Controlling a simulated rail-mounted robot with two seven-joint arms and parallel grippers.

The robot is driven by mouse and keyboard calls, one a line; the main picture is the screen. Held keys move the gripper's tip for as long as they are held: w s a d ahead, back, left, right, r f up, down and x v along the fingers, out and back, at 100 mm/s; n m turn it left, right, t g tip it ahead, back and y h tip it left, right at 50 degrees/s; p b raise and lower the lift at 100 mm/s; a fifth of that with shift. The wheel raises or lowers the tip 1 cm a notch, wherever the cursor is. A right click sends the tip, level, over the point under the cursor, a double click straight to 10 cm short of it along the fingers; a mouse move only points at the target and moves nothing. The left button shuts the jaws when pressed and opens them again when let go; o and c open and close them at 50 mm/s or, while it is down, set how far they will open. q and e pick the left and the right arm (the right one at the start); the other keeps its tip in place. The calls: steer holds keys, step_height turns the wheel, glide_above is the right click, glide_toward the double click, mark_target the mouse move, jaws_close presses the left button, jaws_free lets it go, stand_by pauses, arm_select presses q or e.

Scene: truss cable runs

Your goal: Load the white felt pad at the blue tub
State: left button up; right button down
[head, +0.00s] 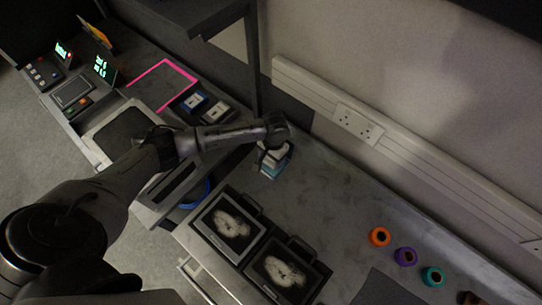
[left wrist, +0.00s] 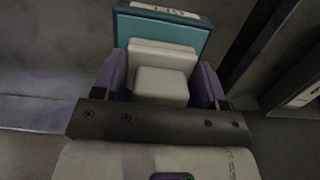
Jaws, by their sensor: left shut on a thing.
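My left gripper (head: 272,148) is at the back of the bench, near the wall. It is shut on a white stepped block (left wrist: 162,85), which sits between the two fingers in the left wrist view. A teal box-like piece (left wrist: 160,32) with a pale label stands right behind the white block; it also shows below the gripper in the head view (head: 270,169). I cannot tell whether the white block is the felt pad or whether it touches the teal piece. A blue curved rim (head: 197,193), perhaps the blue tub, is mostly hidden under my left arm. My right gripper is out of view.
Two dark trays with pale prints (head: 230,225) (head: 284,271) lie at the front. Several coloured rolls (head: 405,256) stand on the right. Small boxes (head: 205,106) and a pink-framed mat (head: 163,85) are on the left. A dark post (head: 252,65) rises behind. The bench's middle right is clear.

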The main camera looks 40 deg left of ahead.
arm_select(q)
steer(key=shift+f, duration=0.45)
stand_by(0.3)
stand_by(0.4)
stand_by(0.9)
steer(key=shift+f+p, duration=0.1)
steer(key=shift+p, duration=0.25)
stand_by(0.5)
steer(key=shift+f, duration=0.1)
stand_by(0.5)
